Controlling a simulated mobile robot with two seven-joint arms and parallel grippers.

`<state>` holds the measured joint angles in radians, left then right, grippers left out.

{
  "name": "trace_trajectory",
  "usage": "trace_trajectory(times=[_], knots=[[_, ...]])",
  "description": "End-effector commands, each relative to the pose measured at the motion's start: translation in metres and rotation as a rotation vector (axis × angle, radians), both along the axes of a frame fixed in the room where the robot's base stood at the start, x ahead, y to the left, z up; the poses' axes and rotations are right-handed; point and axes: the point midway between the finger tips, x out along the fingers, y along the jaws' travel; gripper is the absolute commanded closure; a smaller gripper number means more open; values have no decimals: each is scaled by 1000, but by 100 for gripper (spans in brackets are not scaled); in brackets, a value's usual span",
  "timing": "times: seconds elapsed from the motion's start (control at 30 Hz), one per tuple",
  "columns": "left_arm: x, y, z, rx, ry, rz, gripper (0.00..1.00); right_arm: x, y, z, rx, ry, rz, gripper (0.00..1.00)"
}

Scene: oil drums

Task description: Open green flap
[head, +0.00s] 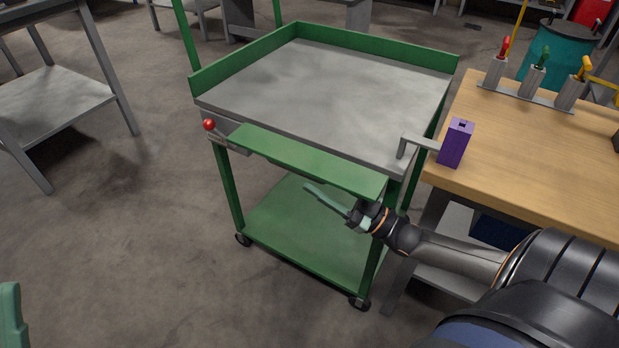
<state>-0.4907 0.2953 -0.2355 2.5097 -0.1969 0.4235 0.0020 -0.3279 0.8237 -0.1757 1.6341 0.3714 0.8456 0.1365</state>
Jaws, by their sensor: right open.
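The green flap (305,162) is a long panel along the front edge of a green cart with a grey tray top (335,85). It sits at or below the tray's level, not standing up like the other rims; its exact tilt is hard to tell. A red-knobbed lever (209,125) is at the flap's left end. My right gripper (338,204) is open and empty, just below the flap's right part; I cannot tell if it touches. A pale green finger of my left gripper (12,315) shows at the lower left edge, far from the cart.
A wooden workbench (560,165) stands close on the right, with a purple block (456,143) at its near edge and a rack of coloured-handled tools (537,80). The cart's green lower shelf (300,232) is empty.

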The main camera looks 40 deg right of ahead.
Motion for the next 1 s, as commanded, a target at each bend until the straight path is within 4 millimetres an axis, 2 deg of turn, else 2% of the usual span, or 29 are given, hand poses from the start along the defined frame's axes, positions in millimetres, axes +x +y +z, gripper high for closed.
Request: trace_trajectory(times=[0.2,0.57,0.9,0.97,1.0], knots=[[0,-1,-7,-2,7,-6,50,20,11,9,0,-1,0,55],[1,-1,-7,-1,9,-7,50,24,13,11,0,1,0,55],[0,-1,-7,0,9,-6,50,24,13,11,0,1,0,94],[0,-1,-7,0,9,-6,50,24,13,11,0,1,0,100],[0,-1,-7,0,9,-6,50,24,13,11,0,1,0,100]])
